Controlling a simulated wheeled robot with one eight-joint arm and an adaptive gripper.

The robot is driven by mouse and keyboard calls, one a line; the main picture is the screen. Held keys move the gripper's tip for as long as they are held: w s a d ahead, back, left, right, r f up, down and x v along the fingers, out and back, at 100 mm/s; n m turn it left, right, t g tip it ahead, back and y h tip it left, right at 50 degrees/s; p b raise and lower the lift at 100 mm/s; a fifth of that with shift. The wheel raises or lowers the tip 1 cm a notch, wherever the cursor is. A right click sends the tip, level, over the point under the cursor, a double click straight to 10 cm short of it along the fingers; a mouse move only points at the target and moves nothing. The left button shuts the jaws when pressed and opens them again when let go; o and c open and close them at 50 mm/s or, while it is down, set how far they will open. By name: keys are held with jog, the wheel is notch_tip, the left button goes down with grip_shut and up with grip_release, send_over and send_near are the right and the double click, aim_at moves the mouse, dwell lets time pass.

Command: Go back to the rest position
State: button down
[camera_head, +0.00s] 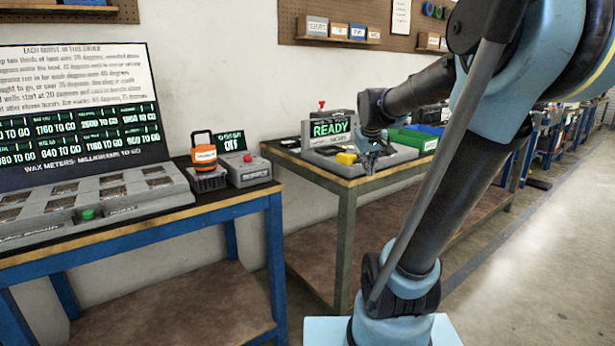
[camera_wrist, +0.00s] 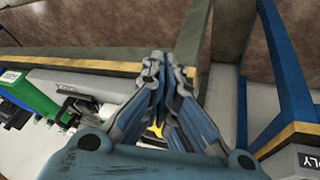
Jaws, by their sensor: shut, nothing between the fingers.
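My gripper (camera_head: 368,160) is at the end of my blue and black arm, over or in front of the right-hand bench in the head view. In the wrist view my gripper (camera_wrist: 158,58) has its fingertips together with nothing between them. A yellow thing (camera_head: 346,158) shows just left of the gripper in the head view; in the wrist view a small bit of yellow (camera_wrist: 156,128) shows between the finger linkages. I cannot tell whether they touch. The grey machine with the READY screen (camera_head: 330,129) stands behind the gripper.
A blue-legged bench (camera_head: 130,222) on the left carries a tray unit, an orange-topped device (camera_head: 204,152) and a grey box with a red button (camera_head: 248,168). A green bin (camera_head: 412,140) stands on the right-hand bench (camera_head: 365,184). Open floor (camera_head: 560,240) lies to the right.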

jog(key=s+f+m+g, duration=0.1)
jog(key=s+f, duration=0.7)
jog(key=s, duration=0.4)
jog(key=s+a+f+m+g+y, duration=0.1)
jog(key=s+f+g, duration=0.1)
jog(key=s+f, duration=0.6)
jog(key=s, duration=0.4)
jog(key=shift+s+a+f+m, duration=0.15)
jog(key=shift+s+a+m, duration=0.05)
jog(key=shift+s+m, duration=0.2)
